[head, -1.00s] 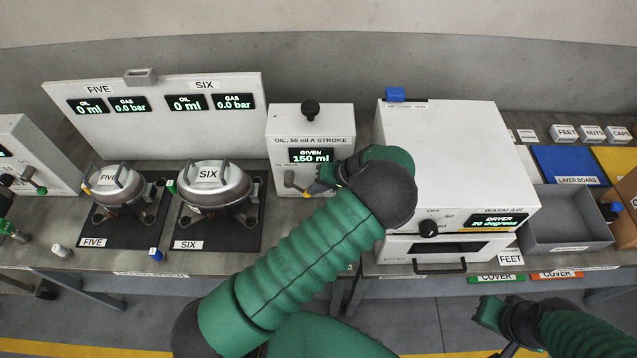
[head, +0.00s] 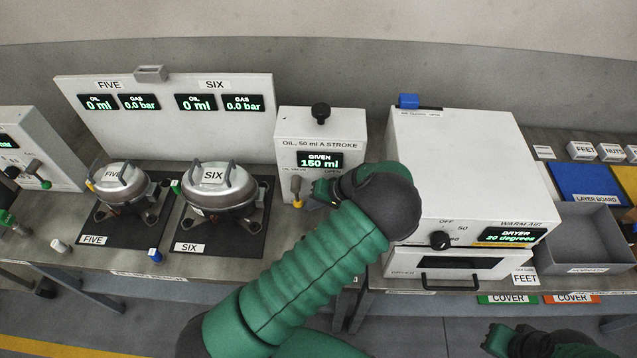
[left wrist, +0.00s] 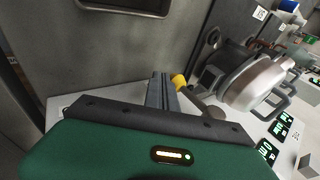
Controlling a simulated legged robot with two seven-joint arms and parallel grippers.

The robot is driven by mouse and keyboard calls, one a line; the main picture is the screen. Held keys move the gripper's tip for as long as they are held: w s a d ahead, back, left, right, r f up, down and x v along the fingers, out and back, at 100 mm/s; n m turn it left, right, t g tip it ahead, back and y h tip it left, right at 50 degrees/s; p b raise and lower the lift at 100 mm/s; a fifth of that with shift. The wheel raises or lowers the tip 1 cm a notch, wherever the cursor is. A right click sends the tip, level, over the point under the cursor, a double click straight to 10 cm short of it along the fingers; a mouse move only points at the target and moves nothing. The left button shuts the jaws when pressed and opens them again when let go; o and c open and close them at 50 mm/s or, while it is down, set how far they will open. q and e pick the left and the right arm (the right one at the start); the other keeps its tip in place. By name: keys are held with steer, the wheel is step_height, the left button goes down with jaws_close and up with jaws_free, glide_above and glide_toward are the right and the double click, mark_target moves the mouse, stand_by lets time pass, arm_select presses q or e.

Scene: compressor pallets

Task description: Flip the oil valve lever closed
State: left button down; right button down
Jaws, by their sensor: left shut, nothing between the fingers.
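The oil valve lever (head: 296,190) is on the front of the white oil box (head: 340,125), whose display reads 150 ml given. The lever points almost straight down and ends in a yellow tip. My left gripper (head: 313,203) is shut and empty, just right of the lever. In the left wrist view, the yellow tip (left wrist: 178,82) is right beside the shut fingers (left wrist: 161,92); whether they touch I cannot tell. My forearm hides the box's lower right part. My right gripper (head: 490,340) is low at the bottom right, away from the lever; its jaws are unclear.
Compressors five (head: 122,180) and six (head: 222,190) stand on dark mats left of the oil box. The white dryer (head: 460,150) stands close on its right. A grey bin (head: 585,230) is further right. The floor in front of the benches is clear.

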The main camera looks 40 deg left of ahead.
arm_select(q)
steer(key=shift+s, duration=0.1)
steer(key=shift+a, duration=0.1)
stand_by(0.4)
steer(key=shift+r, duration=0.1)
steer(key=p+v, duration=0.6)
steer(key=v, duration=0.5)
steer(key=shift+d+r+p, duration=0.25)
steer(key=shift+d+p, duration=0.1)
